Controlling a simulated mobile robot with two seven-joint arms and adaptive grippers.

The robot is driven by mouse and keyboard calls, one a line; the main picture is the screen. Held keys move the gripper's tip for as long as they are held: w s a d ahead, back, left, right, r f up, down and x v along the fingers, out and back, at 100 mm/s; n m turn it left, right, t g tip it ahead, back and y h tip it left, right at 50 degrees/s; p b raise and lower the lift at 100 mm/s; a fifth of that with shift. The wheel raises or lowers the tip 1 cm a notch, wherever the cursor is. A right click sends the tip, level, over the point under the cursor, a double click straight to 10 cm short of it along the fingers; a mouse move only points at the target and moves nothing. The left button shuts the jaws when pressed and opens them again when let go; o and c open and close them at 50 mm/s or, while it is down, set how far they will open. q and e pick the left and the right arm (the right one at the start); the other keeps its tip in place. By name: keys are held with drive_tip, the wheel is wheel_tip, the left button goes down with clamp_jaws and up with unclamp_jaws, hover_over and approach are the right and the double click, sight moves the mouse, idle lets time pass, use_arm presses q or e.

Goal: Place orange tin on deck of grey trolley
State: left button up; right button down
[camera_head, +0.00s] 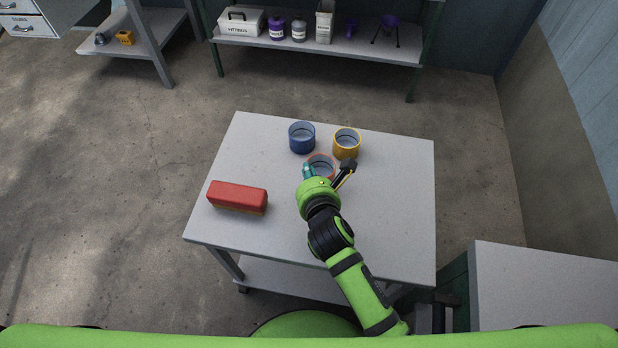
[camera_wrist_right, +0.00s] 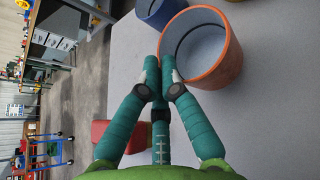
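The orange tin (camera_head: 320,166) is an open, upright round tin on a grey-topped table (camera_head: 400,215). It shows large in the right wrist view (camera_wrist_right: 225,65). My right gripper (camera_head: 309,170) is at the tin, with teal fingers at its left side. In the right wrist view its fingertips (camera_wrist_right: 160,72) are close together beside the tin's wall. I cannot tell whether they touch or grip it. A second grey top (camera_head: 540,290) with a dark green side stands at the lower right. I cannot tell which is the grey trolley. My left gripper is not in view.
A blue tin (camera_head: 302,138) and a yellow tin (camera_head: 346,144) stand just behind the orange tin. A red block (camera_head: 238,196) lies at the table's left. The table's right part is clear, and the visible part of the lower-right top is bare. A shelf (camera_head: 340,46) stands behind.

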drive_tip(key=shift+f, duration=1.1)
drive_tip(key=shift+f, duration=0.1)
drive_tip(key=c, duration=1.4)
unclamp_jaws()
drive_tip(key=shift+c, duration=0.2)
drive_tip(key=shift+s, duration=0.15)
drive_tip(key=p+v, duration=0.1)
drive_tip(key=v, duration=1.1)
